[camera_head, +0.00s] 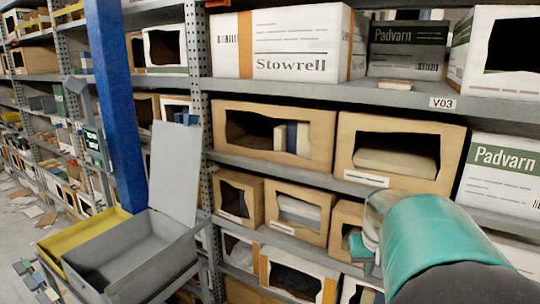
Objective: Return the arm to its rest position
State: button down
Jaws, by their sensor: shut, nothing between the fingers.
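My arm (435,240) reaches in from the lower right corner. A thick teal link with a pale grey end (384,205) shows in front of the rack. The fingers of my gripper cannot be made out; the teal link and the frame edge hide the rest of the arm. The arm covers part of the lower shelves and the right side of a small open carton (344,216). I cannot tell whether the arm touches the rack.
A grey rack post (197,60) and shelves of cartons (230,112) stand ahead. A blue post (116,100) rises at left. A grey lidded bin (180,238) and yellow bin (100,226) stand before the rack. Papers (40,212) litter the floor at far left.

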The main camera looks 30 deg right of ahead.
jog(key=w+a+r+n+t, duration=0.1)
jog(key=a+r+n, duration=0.1)
jog(key=a, duration=0.8)
jog(key=a+r+n+t, duration=0.1)
jog(key=a+r+n, duration=0.1)
jog(key=a, duration=0.8)
jog(key=s+a+n+t+y, duration=0.1)
jog(key=s+a, duration=0.4)
jog(key=a, duration=0.7)
jog(key=shift+s+a+n+t+y, duration=0.15)
jog(key=shift+a+n+t+y, duration=0.3)
jog(key=shift+n, duration=0.35)
jog(key=shift+d, duration=0.35)
